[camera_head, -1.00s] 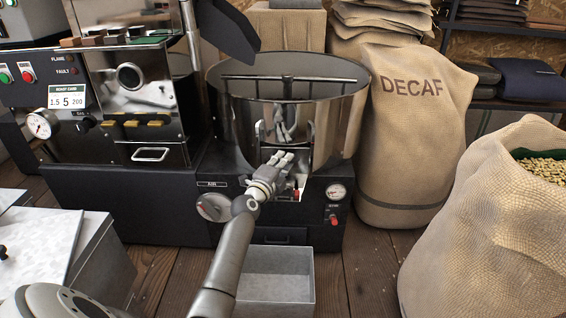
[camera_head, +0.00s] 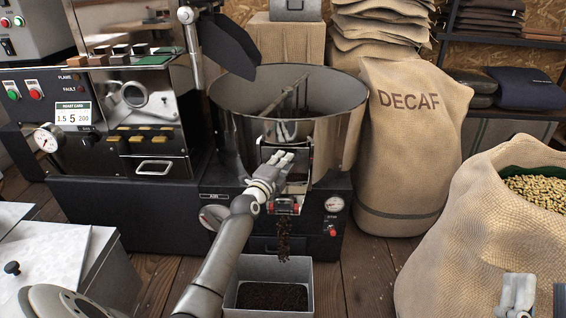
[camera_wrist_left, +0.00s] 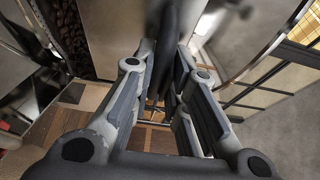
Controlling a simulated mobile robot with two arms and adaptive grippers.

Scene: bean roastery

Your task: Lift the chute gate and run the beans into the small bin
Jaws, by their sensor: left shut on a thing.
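The round metal cooling drum (camera_head: 335,140) stands in the middle of the head view, with the chute on its front. My left gripper (camera_head: 283,160) is at the chute front, shut on the gate handle, which is largely hidden by the fingers. In the left wrist view a dark bar (camera_wrist_left: 172,70) runs between the fingers. Dark beans (camera_head: 283,240) fall from the chute mouth. They land in the small grey bin (camera_head: 308,290), where a layer of dark beans (camera_head: 270,297) lies. A part of my right gripper (camera_head: 518,292) shows at the bottom right; its jaw state is unclear.
The roaster front (camera_head: 110,215) stands left of the drum. The DECAF sack (camera_head: 410,150) stands close on its right, and an open sack of pale beans (camera_head: 485,240) is nearer on the right. A grey metal box (camera_head: 110,265) fills the lower left.

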